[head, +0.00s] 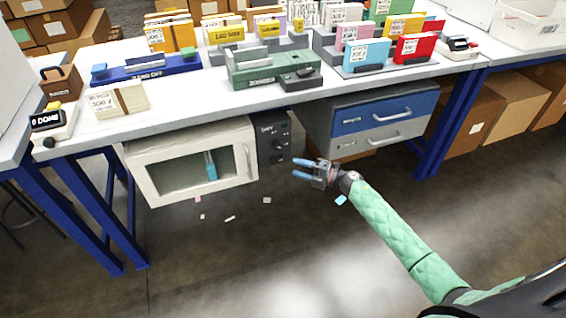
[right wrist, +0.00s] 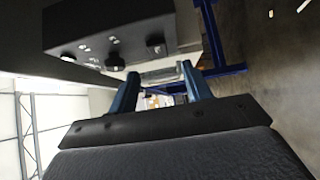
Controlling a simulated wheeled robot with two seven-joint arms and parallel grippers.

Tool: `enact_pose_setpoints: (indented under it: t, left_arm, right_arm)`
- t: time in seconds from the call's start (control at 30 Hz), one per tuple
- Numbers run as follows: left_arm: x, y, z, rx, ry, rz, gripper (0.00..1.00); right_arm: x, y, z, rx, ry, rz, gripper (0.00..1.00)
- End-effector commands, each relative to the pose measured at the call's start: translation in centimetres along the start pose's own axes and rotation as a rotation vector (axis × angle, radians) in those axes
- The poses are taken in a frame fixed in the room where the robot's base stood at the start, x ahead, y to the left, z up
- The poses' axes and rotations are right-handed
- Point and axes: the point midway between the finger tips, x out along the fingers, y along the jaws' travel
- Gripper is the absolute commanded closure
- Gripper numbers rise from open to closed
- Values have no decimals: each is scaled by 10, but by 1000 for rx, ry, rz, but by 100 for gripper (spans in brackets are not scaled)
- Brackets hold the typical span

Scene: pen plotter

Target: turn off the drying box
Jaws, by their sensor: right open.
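The drying box (head: 187,160) hangs under the table at the left, a cream box with a window in its shut door and a vertical handle at the right. A blue item shows inside it. Its dark control panel (head: 273,138) with small knobs sits on its right side. The panel also shows in the right wrist view (right wrist: 120,42), with knobs and small marks. My right gripper (head: 298,169) is open and empty, just right of and a little below the panel, apart from it. Its two blue fingers show in the right wrist view (right wrist: 160,88). My left gripper is not in view.
The white tabletop (head: 190,105) overhangs the panel and carries a green device (head: 272,68) and several card stacks. A blue and grey drawer unit (head: 370,120) hangs right of the panel. Paper scraps lie on the floor. The space in front of the panel is open.

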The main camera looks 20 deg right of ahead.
Motion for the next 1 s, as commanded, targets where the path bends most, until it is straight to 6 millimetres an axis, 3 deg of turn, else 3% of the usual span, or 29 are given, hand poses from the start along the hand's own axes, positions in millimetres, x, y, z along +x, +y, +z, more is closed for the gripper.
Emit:
enact_pose_setpoints:
  t: [0.43,0.87,0.9,1.0]
  left_arm:
    - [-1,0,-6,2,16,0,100]
    - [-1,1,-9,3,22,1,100]
    - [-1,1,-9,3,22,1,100]
    - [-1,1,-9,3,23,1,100]
  right_arm:
    - [61,2,0,2,-1,4,51]
    - [72,1,0,2,-2,2,51]
    - [72,1,0,2,-2,2,53]
    - [72,1,0,2,-2,2,72]
